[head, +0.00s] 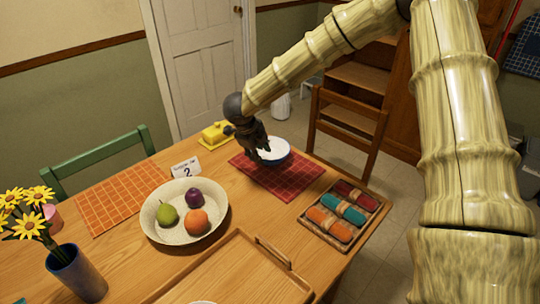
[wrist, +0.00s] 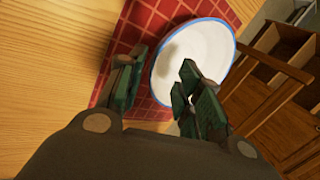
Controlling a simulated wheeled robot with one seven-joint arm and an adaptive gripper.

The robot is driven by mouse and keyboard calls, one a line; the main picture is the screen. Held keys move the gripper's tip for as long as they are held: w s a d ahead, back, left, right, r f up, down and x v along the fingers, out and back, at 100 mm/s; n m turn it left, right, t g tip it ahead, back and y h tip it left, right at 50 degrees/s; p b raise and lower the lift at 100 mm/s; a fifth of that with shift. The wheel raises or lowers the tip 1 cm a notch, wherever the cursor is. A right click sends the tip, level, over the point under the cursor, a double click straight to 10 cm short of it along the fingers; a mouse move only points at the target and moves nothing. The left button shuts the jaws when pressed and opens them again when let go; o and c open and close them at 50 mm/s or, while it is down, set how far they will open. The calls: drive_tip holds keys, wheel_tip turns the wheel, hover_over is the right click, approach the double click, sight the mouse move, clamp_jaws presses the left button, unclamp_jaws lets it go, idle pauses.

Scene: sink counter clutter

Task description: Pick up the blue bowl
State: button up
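The blue bowl (head: 277,151) has a white inside and a blue rim and outside. It stands upright on a red checked placemat (head: 290,182) at the far right part of the table. In the wrist view the bowl (wrist: 205,45) shows its white inside. My gripper (head: 261,150) is at the bowl's left side, pointing down, and hides part of it. In the wrist view my gripper (wrist: 163,68) is open; the bowl's near-left rim lies between the fingers, one outside the bowl and one over its inside. I cannot tell whether either finger touches it.
A wooden tray of rolled cloths (head: 341,215) is at the right edge. A fruit bowl (head: 160,232), number card (head: 185,168) and yellow butter dish (head: 216,134) are to the left. A wooden chair (head: 347,130) stands behind the table's right edge.

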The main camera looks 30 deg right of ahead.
sight(270, 154)
drive_tip(key=shift+x, duration=2.55)
drive_tip(key=shift+s+a, duration=0.1)
drive_tip(key=shift+a, duration=0.05)
clamp_jaws()
